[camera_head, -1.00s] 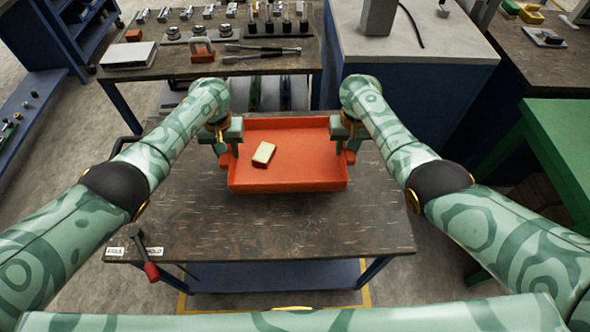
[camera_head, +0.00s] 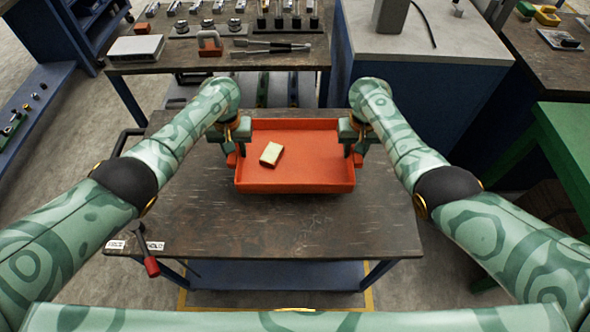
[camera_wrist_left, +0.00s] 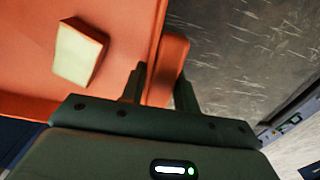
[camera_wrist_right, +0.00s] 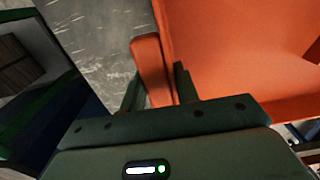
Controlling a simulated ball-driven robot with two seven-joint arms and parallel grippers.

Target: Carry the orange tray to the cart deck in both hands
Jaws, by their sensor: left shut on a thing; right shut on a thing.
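The orange tray (camera_head: 310,172) is level over the far part of the dark, scuffed cart deck (camera_head: 290,225). I cannot tell whether its underside touches the deck. A cream block with an orange-brown side (camera_head: 271,153) lies inside the tray, left of its middle; it also shows in the left wrist view (camera_wrist_left: 77,52). My left gripper (camera_head: 233,148) is shut on the tray's left handle (camera_wrist_left: 172,65). My right gripper (camera_head: 354,148) is shut on the tray's right handle (camera_wrist_right: 150,68). The fingers straddle the handles in both wrist views.
A lever with a red grip (camera_head: 151,265) hangs at the deck's front left corner. A workbench with tools (camera_head: 220,60) stands behind, a grey-topped cabinet (camera_head: 425,45) behind right, a green table (camera_head: 570,140) at right.

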